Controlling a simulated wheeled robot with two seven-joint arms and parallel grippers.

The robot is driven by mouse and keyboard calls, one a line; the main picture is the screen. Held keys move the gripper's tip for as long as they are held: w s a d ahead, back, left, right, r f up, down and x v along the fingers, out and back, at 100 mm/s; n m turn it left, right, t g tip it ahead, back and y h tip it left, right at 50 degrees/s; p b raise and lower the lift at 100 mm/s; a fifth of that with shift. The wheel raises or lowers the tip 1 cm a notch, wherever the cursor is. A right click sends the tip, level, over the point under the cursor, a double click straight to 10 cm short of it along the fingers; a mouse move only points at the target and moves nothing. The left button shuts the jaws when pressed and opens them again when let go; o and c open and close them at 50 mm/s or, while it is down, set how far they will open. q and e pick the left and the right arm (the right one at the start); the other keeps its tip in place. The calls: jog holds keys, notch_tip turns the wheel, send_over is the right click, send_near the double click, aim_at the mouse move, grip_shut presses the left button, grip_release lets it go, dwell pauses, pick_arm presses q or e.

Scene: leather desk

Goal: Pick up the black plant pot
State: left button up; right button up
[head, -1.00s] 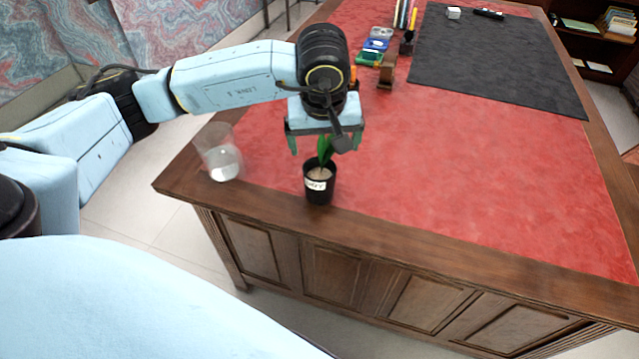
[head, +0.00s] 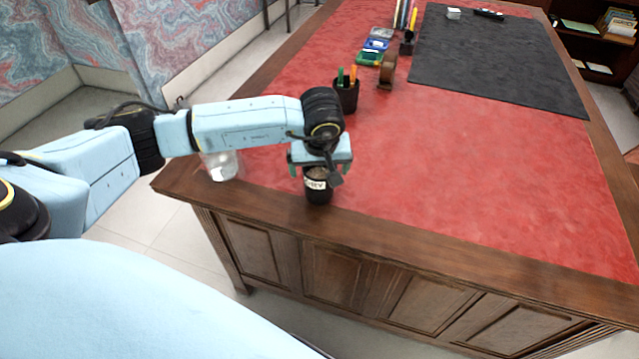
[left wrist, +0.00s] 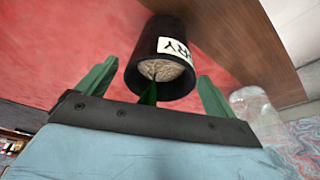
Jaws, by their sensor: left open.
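The black plant pot (head: 318,193) with a white label stands upright near the front edge of the desk. In the left wrist view the pot (left wrist: 184,28) shows its soil and a green leaf that reaches toward the gripper. My left gripper (head: 321,172) is open just above the pot, its green fingers to either side of the plant. In the left wrist view the gripper's fingertips (left wrist: 158,78) are spread, with the pot's rim between and just beyond them. The plant is mostly hidden by the gripper in the head view. My right gripper is not in view.
A clear glass (head: 222,168) stands to the left of the pot, partly behind my arm. A black pen cup (head: 346,97) and a brown tape dispenser (head: 387,70) stand farther back. The red desk top (head: 470,170) to the right is clear.

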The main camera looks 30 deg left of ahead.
pick_arm(q)
jog(key=shift+f, duration=0.35)
jog(key=shift+c, duration=0.4)
jog(key=shift+w+r, duration=0.1)
jog(key=c, duration=1.5)
